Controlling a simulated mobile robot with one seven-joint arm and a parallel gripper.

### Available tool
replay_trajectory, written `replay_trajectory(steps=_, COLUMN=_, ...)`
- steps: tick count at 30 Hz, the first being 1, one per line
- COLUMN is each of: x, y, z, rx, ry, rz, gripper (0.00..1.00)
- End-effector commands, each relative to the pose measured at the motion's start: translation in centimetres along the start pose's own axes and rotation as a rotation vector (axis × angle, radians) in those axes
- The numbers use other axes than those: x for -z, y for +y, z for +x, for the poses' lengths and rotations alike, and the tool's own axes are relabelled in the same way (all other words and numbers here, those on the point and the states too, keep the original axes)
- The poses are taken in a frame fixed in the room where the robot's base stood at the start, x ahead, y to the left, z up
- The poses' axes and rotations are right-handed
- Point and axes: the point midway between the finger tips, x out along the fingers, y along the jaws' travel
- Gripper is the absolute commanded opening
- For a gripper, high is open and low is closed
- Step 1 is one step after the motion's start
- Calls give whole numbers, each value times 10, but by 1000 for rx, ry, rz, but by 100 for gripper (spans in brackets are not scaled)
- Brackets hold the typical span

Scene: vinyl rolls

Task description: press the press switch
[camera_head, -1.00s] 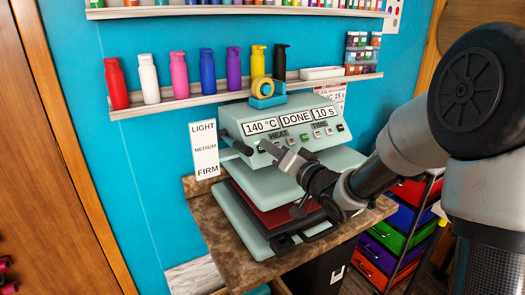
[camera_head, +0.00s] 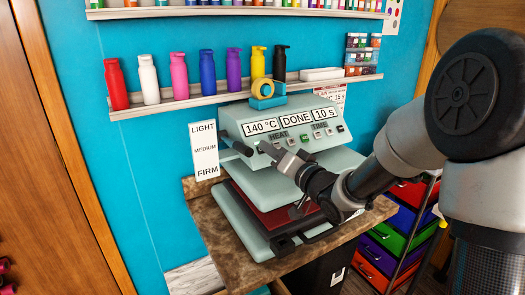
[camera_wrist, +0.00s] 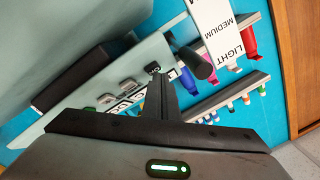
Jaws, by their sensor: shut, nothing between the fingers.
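The heat press (camera_head: 235,118) stands on a stone-topped stand, its panel reading 140 °C, DONE and 10 s. In the wrist view, a small dark switch (camera_wrist: 153,67) sits at the end of a row of grey buttons (camera_wrist: 127,84). My gripper (camera_wrist: 160,80) is shut and empty, its tips right at that switch; I cannot tell whether they touch it. In the head view, my gripper (camera_head: 264,148) reaches the left lower part of the panel and hides the switch there.
A black-knobbed lever (camera_wrist: 198,62) sticks out close beside my fingers. A LIGHT/MEDIUM/FIRM sign (camera_head: 205,150) stands left of the press. A drawer cart (camera_head: 400,225) is at the right.

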Motion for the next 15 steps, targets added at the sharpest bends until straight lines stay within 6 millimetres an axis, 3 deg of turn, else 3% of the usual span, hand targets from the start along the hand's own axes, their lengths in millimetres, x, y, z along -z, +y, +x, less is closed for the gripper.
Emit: replay_trajectory(steps=15, x=1, y=-1, z=-1, rx=0, ry=0, rz=0, gripper=0)
